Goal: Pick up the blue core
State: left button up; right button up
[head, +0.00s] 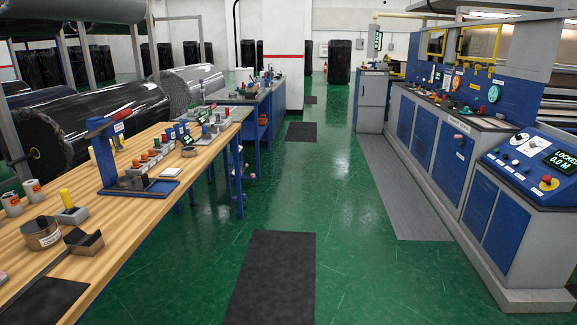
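Several small upright pieces stand in a row on the wooden workbench (130,232) at the left. Among them, small blue pieces (171,134) show toward the bench's far end. They are too small to tell whether one of them is the blue core. Orange-topped pieces (145,155) stand nearer in the same row. Neither of my grippers shows in the head view.
A blue press-like stand (101,157) and a metal-coloured cup (41,232) stand on the bench. A blue control console (520,190) lines the right. Large black-wrapped rolls (95,115) lie behind the bench. The green floor (335,215) between is clear, with flat dark mats (270,280).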

aim_at(171, 132)
jog(key=i+z, duration=0.2)
jog(key=i, duration=2)
jog(key=i+l+u, duration=0.15)
jog(key=i+u, duration=0.25)
jog(key=i, duration=0.25)
jog(key=i+l+u, duration=0.35)
jog(key=i, duration=0.3)
jog(key=i+l+u, duration=0.4)
jog(key=i+l, duration=0.15)
jog(key=i+l+u, duration=0.45)
jog(key=u, duration=0.15)
jog(key=i+l+u, duration=0.15)
jog(key=l+u, duration=0.15)
jog(key=l, duration=0.15)
jog(key=i+l+u, duration=0.1)
jog(key=l+u, duration=0.25)
jog(key=i+l+u, duration=0.1)
jog(key=l+u, duration=0.2)
jog(key=l, duration=0.15)
jog(key=l+u, duration=0.4)
jog(key=l, duration=0.45)
